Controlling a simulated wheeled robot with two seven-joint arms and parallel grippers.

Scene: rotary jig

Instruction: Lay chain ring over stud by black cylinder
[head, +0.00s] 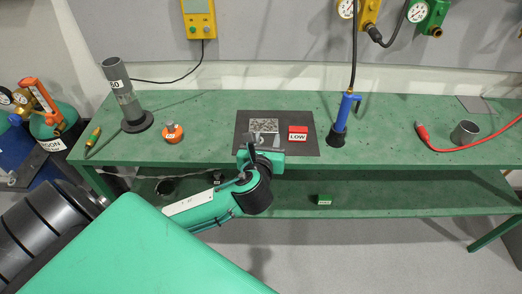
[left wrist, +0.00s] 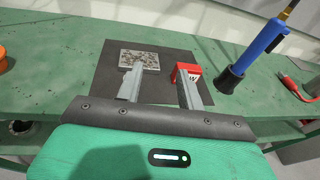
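I see no chain ring and no stud that I can make out. A dark grey upright cylinder (head: 122,92) with a white label stands on a round black base at the bench's left end; I cannot tell if it is the black cylinder. My left gripper (head: 262,150) is at the bench's front edge, before the dark mat. In the left wrist view its two fingers (left wrist: 160,72) are apart with nothing between them. The left finger overlaps a speckled grey block (left wrist: 145,58), the right one a red block (left wrist: 184,70). My right gripper is not in view.
The dark mat (head: 243,143) lies on the green bench (head: 390,155). An orange object (head: 172,131) is left of it; a blue handled tool (head: 344,112) with a hose stands to the right. A small grey cup (head: 464,132) and red cable (head: 424,134) lie far right. A green block (head: 324,199) is on the shelf.

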